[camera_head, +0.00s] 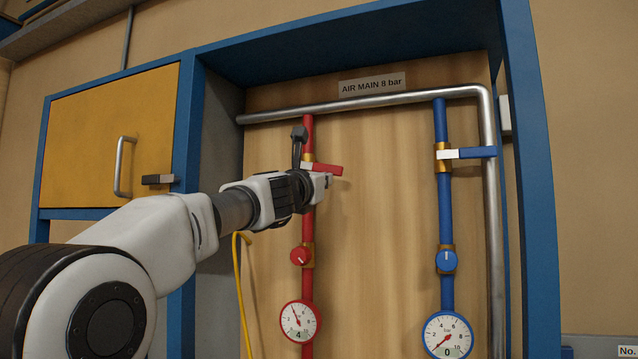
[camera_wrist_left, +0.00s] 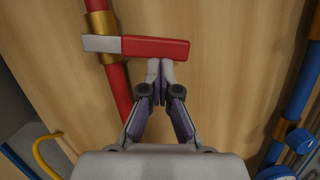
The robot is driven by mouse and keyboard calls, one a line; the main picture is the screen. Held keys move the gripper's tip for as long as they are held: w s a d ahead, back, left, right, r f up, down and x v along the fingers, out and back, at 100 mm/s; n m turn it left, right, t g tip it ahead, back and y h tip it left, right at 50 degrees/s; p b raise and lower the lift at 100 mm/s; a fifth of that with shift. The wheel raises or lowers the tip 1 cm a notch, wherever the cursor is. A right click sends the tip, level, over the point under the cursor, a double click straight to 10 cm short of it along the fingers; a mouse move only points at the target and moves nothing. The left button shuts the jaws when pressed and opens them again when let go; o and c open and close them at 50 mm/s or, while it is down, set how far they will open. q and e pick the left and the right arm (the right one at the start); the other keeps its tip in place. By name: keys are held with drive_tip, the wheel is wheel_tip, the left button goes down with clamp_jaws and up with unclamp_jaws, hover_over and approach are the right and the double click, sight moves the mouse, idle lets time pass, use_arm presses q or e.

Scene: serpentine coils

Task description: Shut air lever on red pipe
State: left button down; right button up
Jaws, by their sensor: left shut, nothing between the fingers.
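The red pipe (camera_head: 308,225) runs upright on the wooden back panel. Its air lever (camera_head: 328,169) has a red handle and a pale end. The handle sticks out crosswise to the right of the pipe at a brass valve body (camera_wrist_left: 101,24). In the left wrist view the red handle (camera_wrist_left: 160,48) lies nearly level across the top. My left gripper (camera_wrist_left: 160,70) is shut and empty, with its fingertips at the handle's lower edge. I cannot tell whether they touch it. In the head view the gripper (camera_head: 327,180) hides part of the pipe just below the lever. My right gripper is not in view.
The red gauge (camera_head: 299,321) reads 4. A red knob (camera_head: 300,257) sits above it. The blue pipe (camera_head: 445,205) at the right has its own crosswise blue lever (camera_head: 478,153) and a gauge (camera_head: 448,335) reading 0. A yellow hose (camera_head: 240,285) hangs left. A blue frame (camera_head: 530,200) bounds the right.

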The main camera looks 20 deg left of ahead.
use_arm(q)
drive_tip(key=shift+d+r+n+p, duration=0.25)
drive_tip(key=shift+r+n+p, duration=0.1)
drive_tip(key=shift+r+n, duration=0.2)
idle(0.4)
